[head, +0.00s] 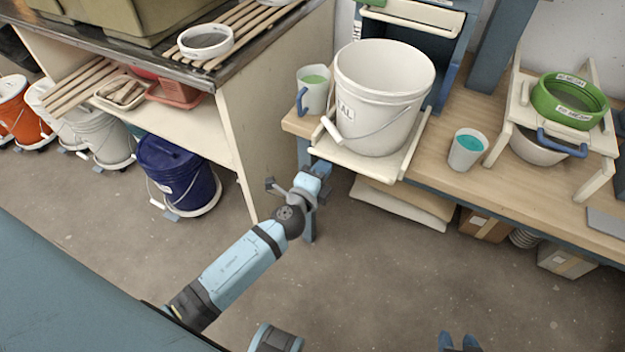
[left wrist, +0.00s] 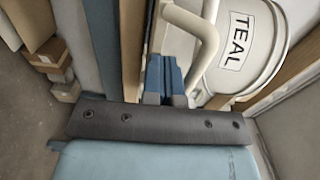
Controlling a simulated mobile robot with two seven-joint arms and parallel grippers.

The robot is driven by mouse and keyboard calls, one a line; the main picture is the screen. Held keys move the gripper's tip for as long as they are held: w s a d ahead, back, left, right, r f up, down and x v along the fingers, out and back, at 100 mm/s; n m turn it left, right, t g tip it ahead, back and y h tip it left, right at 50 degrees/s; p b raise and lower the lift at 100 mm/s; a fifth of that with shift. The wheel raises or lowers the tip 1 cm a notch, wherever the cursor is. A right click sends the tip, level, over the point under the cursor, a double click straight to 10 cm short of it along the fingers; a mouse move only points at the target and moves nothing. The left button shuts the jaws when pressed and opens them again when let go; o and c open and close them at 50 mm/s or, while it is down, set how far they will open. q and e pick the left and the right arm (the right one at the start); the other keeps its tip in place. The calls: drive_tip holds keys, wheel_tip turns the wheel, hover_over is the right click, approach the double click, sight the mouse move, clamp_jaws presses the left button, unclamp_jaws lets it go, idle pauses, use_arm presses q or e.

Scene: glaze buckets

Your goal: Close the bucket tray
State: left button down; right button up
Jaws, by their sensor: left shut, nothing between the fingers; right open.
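The cream bucket tray (head: 350,163) sticks out from a blue upright frame (head: 445,85) at the bench's front edge. A large white bucket (head: 375,100) stands upright on it; its TEAL label shows in the left wrist view (left wrist: 238,27). My left gripper (head: 322,168) is just below and in front of the tray's front left part. In the left wrist view its blue fingers (left wrist: 165,68) are together and empty, beside a curved cream bar (left wrist: 207,45); contact cannot be told. My right gripper (head: 459,341) shows only blue fingertips at the bottom edge, apart and empty, far from the tray.
A cup of green glaze (head: 313,92) stands left of the bucket, and a teal cup (head: 467,150) right of it. A cream stand with a green sieve (head: 570,100) is further right. A shelf unit (head: 255,110) stands left. The floor in front is clear.

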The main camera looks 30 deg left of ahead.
use_arm(q)
drive_tip(key=shift+w, duration=0.8)
use_arm(e)
drive_tip(key=shift+w+r, duration=0.1)
drive_tip(key=shift+r, duration=0.1)
use_arm(q)
drive_tip(key=shift+w, duration=0.1)
drive_tip(key=w, duration=0.4)
drive_tip(key=w+b, duration=0.1)
drive_tip(key=w, duration=0.3)
drive_tip(key=w+b, duration=0.1)
drive_tip(key=w, duration=0.3)
drive_tip(key=shift+w+d+f, duration=0.1)
drive_tip(key=shift+w+d, duration=0.05)
drive_tip(key=shift+d, duration=0.1)
drive_tip(key=shift+w, duration=0.35)
use_arm(e)
drive_tip(key=shift+w+a+f, duration=0.1)
drive_tip(key=shift+f, duration=0.25)
use_arm(q)
drive_tip(key=shift+s, duration=0.1)
use_arm(e)
drive_tip(key=shift+f, duration=0.15)
